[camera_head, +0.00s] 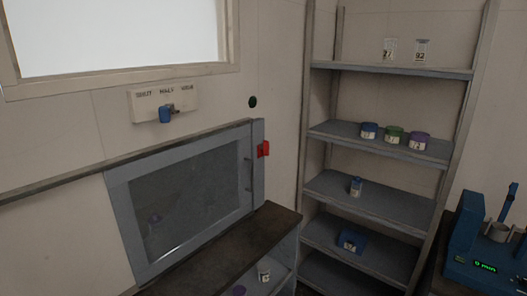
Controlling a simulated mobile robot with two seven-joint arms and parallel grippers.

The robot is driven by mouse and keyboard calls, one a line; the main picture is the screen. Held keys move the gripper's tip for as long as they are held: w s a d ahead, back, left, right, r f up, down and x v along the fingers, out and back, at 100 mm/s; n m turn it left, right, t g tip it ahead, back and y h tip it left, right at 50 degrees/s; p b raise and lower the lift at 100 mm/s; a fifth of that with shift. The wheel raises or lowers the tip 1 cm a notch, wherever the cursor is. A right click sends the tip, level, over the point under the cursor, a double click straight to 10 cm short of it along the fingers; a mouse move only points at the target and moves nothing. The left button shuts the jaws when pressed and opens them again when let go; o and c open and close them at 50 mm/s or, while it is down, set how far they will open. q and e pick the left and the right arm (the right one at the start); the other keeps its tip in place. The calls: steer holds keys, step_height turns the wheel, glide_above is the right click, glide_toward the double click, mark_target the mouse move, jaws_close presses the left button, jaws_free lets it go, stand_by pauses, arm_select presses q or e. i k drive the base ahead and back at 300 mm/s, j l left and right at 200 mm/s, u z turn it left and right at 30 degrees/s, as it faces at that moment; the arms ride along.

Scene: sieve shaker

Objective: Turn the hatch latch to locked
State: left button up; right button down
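The hatch (119,217) is a grey-framed door with a dark glass pane, set in the wall at the left in the head view. Its door looks closed. A dark bar handle (247,174) sits on its right side. The red latch (263,149) is on the frame's upper right edge, beyond the handle. It is small in the picture, and I cannot tell whether it stands at locked or unlocked. Neither of my grippers is in view.
A wall plate (145,99) lettered "SHUT", "HALF" and a third unclear word carries a blue lever (165,115). A dark counter (215,250) lies below the hatch. Shelving (390,68) with several jars stands right of it. A blue machine (465,235) reads "0 min".

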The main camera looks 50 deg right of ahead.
mark_target(264, 148)
steer(key=z, duration=1.75)
steer(key=i+l+u, duration=0.15)
steer(key=u, duration=0.25)
steer(key=i+l+u, duration=0.1)
steer(key=l+u, duration=0.3)
steer(key=i+l+u, duration=0.1)
steer(key=l, duration=0.2)
steer(key=i+l+u, duration=0.15)
steer(key=l, duration=0.15)
steer(key=l+u, duration=0.1)
steer(key=l, duration=0.2)
steer(key=i, duration=0.05)
